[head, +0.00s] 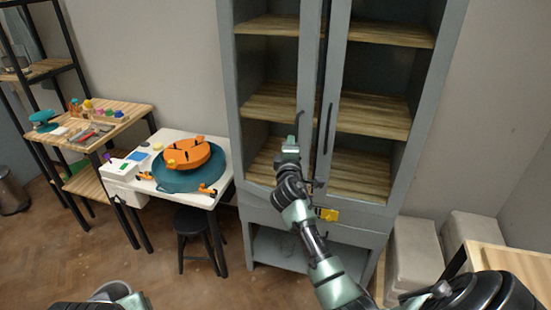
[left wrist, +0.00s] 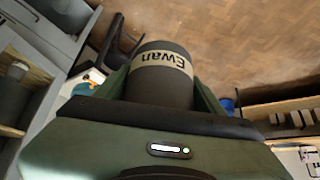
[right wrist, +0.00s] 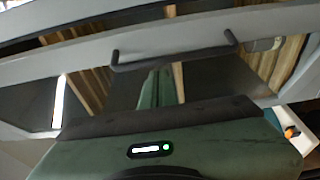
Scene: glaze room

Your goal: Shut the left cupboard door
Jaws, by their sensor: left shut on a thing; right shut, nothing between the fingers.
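The tall grey cupboard (head: 230,90) stands ahead with two glazed doors. The left cupboard door (head: 310,75) looks slightly ajar, with a dark gap between its inner edge and the right door (head: 337,75). Its dark upright handle (head: 299,130) also crosses the right wrist view (right wrist: 175,62). My right gripper (head: 290,146) is shut and empty, in front of the left door's glass beside the handle; I cannot tell if it touches. My left gripper (head: 128,300) is low at the front, shut on a dark grey cup (left wrist: 160,88) labelled "Ewan".
A yellow object (head: 328,214) is at the drawer front below the doors. Left of the cupboard is a white table (head: 190,140) with a teal disc (head: 190,178) and an orange object (head: 187,153). A black stool (head: 190,220) stands below. Pale bins (head: 415,255) stand right.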

